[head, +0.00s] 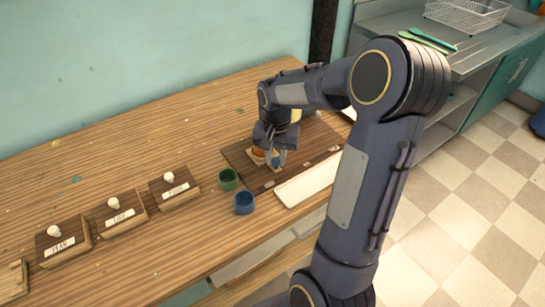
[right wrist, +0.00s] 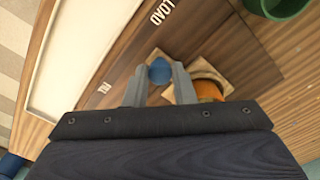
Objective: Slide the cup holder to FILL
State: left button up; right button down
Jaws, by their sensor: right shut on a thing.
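The cup holder (head: 251,152) is a light wooden square on a dark wooden board (head: 235,157), with an orange cup (head: 258,153) on it. In the right wrist view the orange cup (right wrist: 207,88) stands on the holder, partly hidden by my gripper. A blue round knob (right wrist: 159,71) sits on the holder's light wooden tab. My right gripper (right wrist: 157,82) is shut on this knob, one finger on each side. In the head view it reaches down over the board (head: 276,158). The board carries white labels; one appears to read LOAD (right wrist: 161,12), upside down; another (right wrist: 104,88) is too small to read surely.
A long white tray (head: 308,181) lies along the board's front side. A green cup (head: 228,180) and a blue cup (head: 244,203) stand left of the board. Several labelled wooden blocks with white knobs, one marked PEAR (head: 62,243), stand farther left. The table's back left is clear.

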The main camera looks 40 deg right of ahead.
jog(key=c, duration=1.2)
grip_release()
jog(key=shift+r, duration=0.1)
notch_tip(320, 180, up, 8)
jog(key=shift+f, duration=0.15)
jog(key=shift+c, duration=0.2)
